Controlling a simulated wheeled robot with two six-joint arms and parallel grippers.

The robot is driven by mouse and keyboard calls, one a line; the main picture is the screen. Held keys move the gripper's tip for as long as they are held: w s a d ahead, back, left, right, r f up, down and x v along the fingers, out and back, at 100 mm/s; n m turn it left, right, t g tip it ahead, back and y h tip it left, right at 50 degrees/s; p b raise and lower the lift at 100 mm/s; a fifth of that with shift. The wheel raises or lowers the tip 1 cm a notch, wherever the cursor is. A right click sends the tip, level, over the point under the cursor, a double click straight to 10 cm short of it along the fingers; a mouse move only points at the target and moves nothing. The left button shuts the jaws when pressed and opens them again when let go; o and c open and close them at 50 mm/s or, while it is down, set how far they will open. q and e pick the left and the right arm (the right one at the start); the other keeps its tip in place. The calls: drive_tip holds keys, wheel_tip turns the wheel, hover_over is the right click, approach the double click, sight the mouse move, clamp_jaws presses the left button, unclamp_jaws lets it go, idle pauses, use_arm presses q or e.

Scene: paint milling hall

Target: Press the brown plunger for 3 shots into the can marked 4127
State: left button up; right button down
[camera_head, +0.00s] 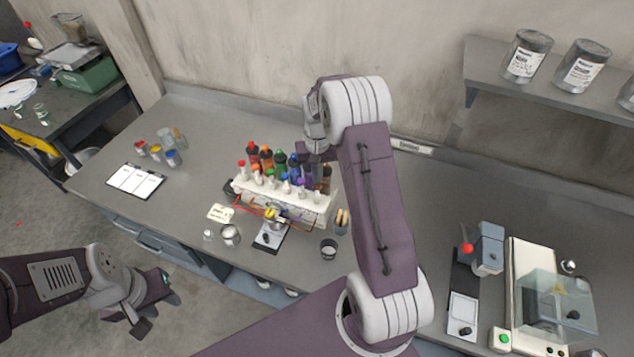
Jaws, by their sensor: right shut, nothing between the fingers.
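A dispenser rack (285,200) stands mid-bench with a row of white plungers with coloured tops, and coloured bottles (266,158) behind. A dark brown bottle (326,178) is at its right end; I cannot make out which plunger is brown. A small can (271,216) sits on the scale (269,238) below the rack's front. Other small cans stand at the front left (230,235) and front right (328,249). No 4127 marking is readable. My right gripper (316,155) is shut and empty above the rack's right end. My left gripper (157,308) is open and empty, off the bench's front edge.
A pale note (221,212) lies left of the scale. A white chart (136,181) and small colour pots (157,151) are at the bench's left. A grey device (488,250) and a clear-covered machine (550,300) stand at right. Labelled tins (526,57) are on the shelf.

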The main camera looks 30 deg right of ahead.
drive_tip(key=shift+f, duration=0.1)
idle(0.3)
drive_tip(key=shift+f+b, duration=1.2)
drive_tip(key=shift+f, duration=0.55)
drive_tip(key=shift+r, duration=0.15)
drive_tip(key=shift+r+p, duration=1.65)
drive_tip(key=shift+r, duration=0.05)
wheel_tip(320, 180, up, 5)
drive_tip(key=p, duration=0.4)
drive_tip(key=shift+r, duration=0.15)
